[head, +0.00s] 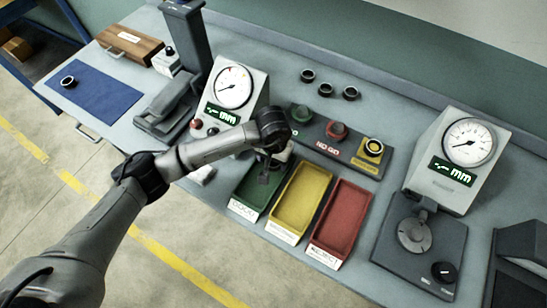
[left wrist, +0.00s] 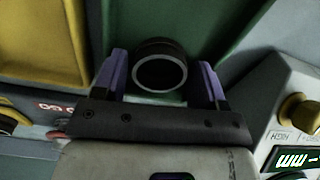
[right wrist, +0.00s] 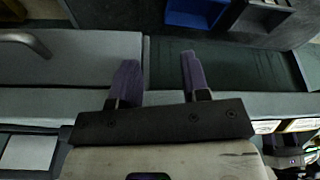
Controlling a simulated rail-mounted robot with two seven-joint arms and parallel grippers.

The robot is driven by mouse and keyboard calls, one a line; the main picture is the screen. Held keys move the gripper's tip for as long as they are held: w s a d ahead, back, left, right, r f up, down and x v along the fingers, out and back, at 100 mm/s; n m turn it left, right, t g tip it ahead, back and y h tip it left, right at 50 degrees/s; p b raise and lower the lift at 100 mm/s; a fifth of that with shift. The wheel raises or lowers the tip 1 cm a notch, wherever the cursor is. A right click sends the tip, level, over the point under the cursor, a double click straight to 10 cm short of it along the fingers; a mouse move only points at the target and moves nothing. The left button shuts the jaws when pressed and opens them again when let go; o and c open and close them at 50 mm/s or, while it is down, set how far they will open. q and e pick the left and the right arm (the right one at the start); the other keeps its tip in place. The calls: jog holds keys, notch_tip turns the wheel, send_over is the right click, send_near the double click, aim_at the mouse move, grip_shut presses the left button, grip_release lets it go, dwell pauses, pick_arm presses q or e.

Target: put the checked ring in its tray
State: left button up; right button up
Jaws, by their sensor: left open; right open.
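A dark ring with a bright rim (left wrist: 160,73) is between the fingers of my left gripper (left wrist: 163,62) in the left wrist view, against the green tray (left wrist: 225,22). The fingers stand apart on both sides of the ring, and I cannot tell whether it rests on the tray floor. In the head view my left gripper (head: 265,176) points down over the back part of the green tray (head: 249,203), and the ring cannot be made out there. My right gripper (right wrist: 157,78) is open and empty in the right wrist view, and is not seen in the head view.
A yellow tray (head: 301,198) and a red tray (head: 341,217) stand right of the green one. Several rings (head: 326,89) lie farther back, and one (head: 68,81) on the blue mat (head: 95,95). Dial gauges (head: 233,87) (head: 468,142) flank the middle.

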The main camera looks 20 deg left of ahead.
pick_arm(q)
notch_tip(320, 180, up, 12)
dwell(0.6)
jog(key=shift+d, duration=0.1)
dwell(0.4)
